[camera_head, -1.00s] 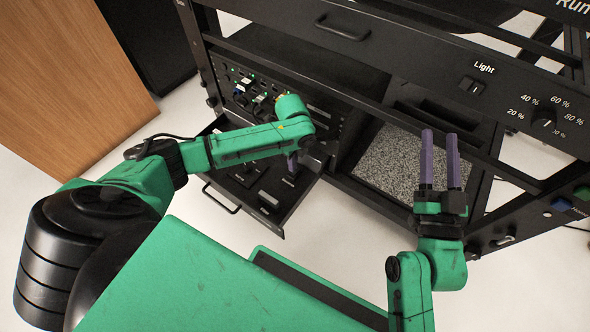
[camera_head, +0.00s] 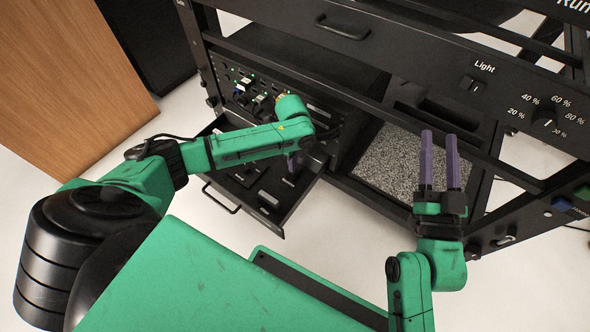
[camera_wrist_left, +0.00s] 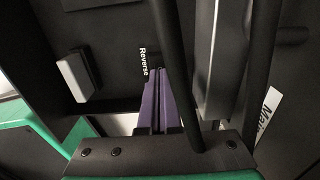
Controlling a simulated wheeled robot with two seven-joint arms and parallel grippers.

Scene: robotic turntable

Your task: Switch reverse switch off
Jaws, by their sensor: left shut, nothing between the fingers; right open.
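The open black drawer (camera_head: 285,222) holds the controls. The white word Reverse (camera_wrist_left: 144,62) shows in the left wrist view, right beside the fingertips of my left gripper (camera_wrist_left: 158,78). My left gripper is shut and empty, with its purple fingers pointing into the drawer; in the head view they show only partly (camera_head: 292,162), below the green wrist. The reverse switch cannot be made out for certain, and the fingers may cover it. A pale rocker on a dark base (camera_wrist_left: 74,77) lies left of the label. My right gripper (camera_head: 439,140) is open and empty in front of the rack.
A panel with several switches and green lights (camera_head: 240,88) is behind the drawer. A bin of speckled grey material (camera_head: 390,160) is to the right. The Light switch (camera_head: 472,85) and a percent dial (camera_head: 543,123) are on the upper right frame. Rack bars run close above my left wrist.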

